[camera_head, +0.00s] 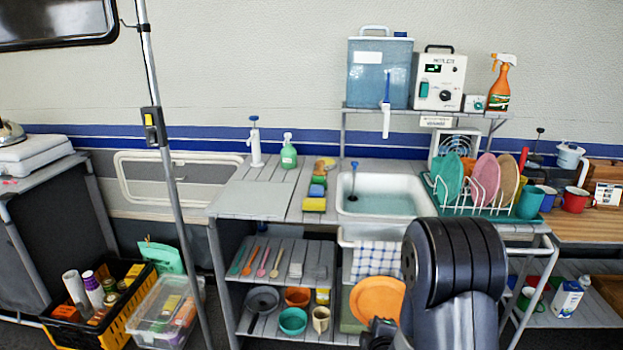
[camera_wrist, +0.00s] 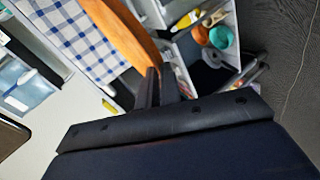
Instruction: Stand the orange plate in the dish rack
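The orange plate (camera_head: 378,298) is raised in front of the cart's lower shelves, below the sink, its face towards the head camera. In the wrist view the plate (camera_wrist: 138,35) shows as a narrow orange band, tilted nearly edge-on. My gripper (camera_wrist: 160,78) has its two dark fingers closed on the plate's near edge. In the head view, my gripper (camera_head: 380,328) is mostly hidden behind my arm. The white wire dish rack (camera_head: 470,209) stands on a teal tray right of the sink. It holds teal, pink and tan plates upright.
The sink (camera_head: 385,207) is left of the rack. A teal cup (camera_head: 530,202) stands at the rack's right. A checked towel (camera_head: 376,259) hangs behind the orange plate. The lower shelves hold bowls and a pan (camera_head: 262,299). A metal pole (camera_head: 172,170) stands at the left.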

